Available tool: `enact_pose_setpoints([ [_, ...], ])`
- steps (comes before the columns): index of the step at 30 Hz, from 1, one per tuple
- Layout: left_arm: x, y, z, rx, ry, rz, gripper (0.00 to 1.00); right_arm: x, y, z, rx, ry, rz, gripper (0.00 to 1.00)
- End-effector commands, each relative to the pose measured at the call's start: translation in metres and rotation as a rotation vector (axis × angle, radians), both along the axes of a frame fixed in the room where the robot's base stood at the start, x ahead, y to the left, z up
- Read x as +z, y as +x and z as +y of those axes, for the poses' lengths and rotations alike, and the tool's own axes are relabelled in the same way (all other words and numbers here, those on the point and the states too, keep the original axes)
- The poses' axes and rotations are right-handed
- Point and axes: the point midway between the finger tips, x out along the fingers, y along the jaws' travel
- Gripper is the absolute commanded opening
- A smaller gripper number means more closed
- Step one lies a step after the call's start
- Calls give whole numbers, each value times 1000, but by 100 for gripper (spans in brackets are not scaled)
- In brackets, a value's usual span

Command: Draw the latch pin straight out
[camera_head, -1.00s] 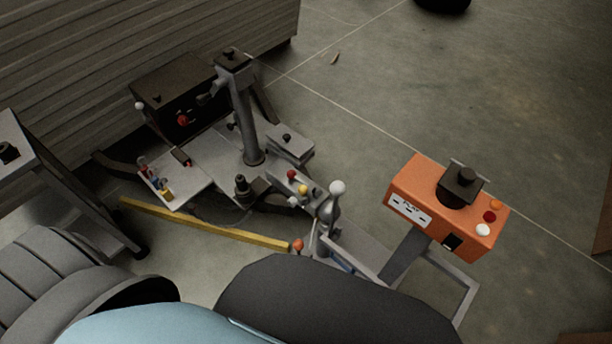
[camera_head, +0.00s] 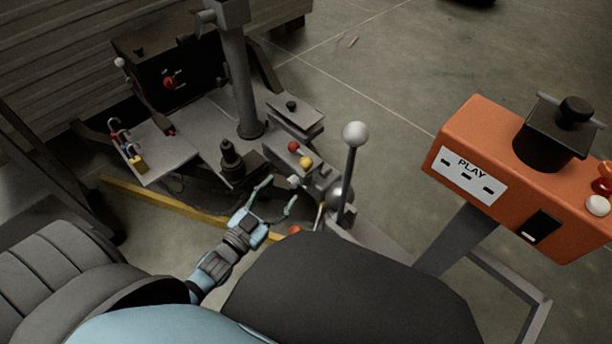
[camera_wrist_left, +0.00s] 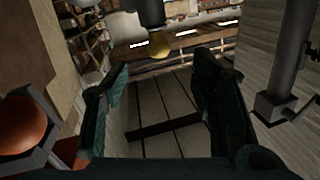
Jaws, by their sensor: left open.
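My left gripper (camera_head: 280,192) reaches in from the lower left with its two fingers apart and nothing between them. Its tips are just short of a small grey block bearing a red knob (camera_head: 293,146), a yellow knob (camera_head: 306,161) and a pale knob (camera_head: 293,181). No part is clearly recognisable as the latch pin; which knob belongs to it I cannot tell. In the left wrist view the open fingers (camera_wrist_left: 162,66) frame a yellow knob (camera_wrist_left: 186,48) ahead of them, near a dark cylinder (camera_wrist_left: 150,12). My right gripper is not in view.
A lever with a white ball (camera_head: 355,134) rises right of the gripper. An orange box (camera_head: 480,130) marked PLAY stands further right. A grey post (camera_head: 240,90) and black box (camera_head: 165,70) stand behind. A yellow bar (camera_head: 150,197) lies left. Open floor lies behind right.

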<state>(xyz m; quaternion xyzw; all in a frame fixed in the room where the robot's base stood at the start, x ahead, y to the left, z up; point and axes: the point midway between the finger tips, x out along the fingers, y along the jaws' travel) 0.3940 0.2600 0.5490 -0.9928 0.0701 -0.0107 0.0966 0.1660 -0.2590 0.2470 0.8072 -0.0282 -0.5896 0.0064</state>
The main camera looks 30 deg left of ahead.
Motion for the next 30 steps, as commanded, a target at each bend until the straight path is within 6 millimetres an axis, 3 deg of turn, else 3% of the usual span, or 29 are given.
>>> enact_pose_setpoints([
  [6,-1,55,-8,2,0,1,52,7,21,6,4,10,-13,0],
  [11,3,75,-11,2,-1,2,52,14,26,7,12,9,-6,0],
  [16,8,107,-18,4,-1,2,52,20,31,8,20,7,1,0],
  [24,8,117,-20,3,0,6,52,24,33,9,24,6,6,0],
  [26,8,117,-20,3,0,6,46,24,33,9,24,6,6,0],
  [30,8,117,-20,3,0,6,23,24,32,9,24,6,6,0],
])
